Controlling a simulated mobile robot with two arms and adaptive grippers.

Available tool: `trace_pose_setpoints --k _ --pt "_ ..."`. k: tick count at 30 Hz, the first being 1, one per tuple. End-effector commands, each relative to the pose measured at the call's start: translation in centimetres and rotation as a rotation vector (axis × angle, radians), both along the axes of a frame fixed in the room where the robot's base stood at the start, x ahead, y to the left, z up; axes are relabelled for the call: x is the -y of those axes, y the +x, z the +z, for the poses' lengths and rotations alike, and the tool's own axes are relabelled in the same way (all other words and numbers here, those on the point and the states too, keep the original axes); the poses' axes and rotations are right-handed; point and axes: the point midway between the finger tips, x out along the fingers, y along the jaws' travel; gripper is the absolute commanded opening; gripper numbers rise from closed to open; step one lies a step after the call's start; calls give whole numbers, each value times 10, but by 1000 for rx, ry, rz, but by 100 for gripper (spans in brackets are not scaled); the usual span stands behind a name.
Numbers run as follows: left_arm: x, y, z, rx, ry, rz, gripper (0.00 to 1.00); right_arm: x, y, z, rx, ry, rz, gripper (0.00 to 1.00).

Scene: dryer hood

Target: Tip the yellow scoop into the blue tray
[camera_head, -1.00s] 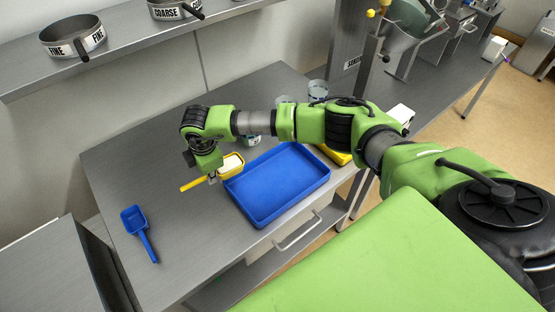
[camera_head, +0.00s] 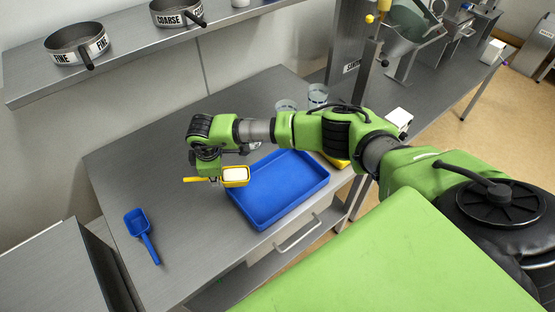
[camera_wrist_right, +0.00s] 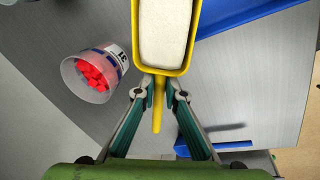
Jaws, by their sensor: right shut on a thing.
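My right gripper (camera_head: 214,179) is shut on the handle of the yellow scoop (camera_head: 235,184). The scoop holds white powder and looks roughly level, at the left edge of the blue tray (camera_head: 285,187) in the head view. Its height above the tray is hard to judge. In the right wrist view, the fingertips (camera_wrist_right: 160,94) pinch the yellow handle, and the scoop's bowl (camera_wrist_right: 189,60) extends ahead, full of powder. Part of the blue tray (camera_wrist_right: 235,14) shows at the top right there. The tray's visible floor is bare. My left gripper is out of view.
A blue scoop (camera_head: 138,222) lies on the steel table at the left. A clear cup with red pieces (camera_wrist_right: 93,72) stands near the gripper. Clear beakers (camera_head: 318,95) stand at the back. A yellow object (camera_head: 338,162) lies beyond the tray, partly hidden by my arm.

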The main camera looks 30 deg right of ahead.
Motion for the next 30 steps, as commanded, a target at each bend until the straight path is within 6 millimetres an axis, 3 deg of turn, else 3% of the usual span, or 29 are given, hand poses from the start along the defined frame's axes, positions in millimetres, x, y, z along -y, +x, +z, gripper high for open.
trace_pose_setpoints --k 12,30 --pt "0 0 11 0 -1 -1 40 23 -11 4 89 184 -2 0" --pt "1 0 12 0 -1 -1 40 31 -16 7 129 265 -1 0"
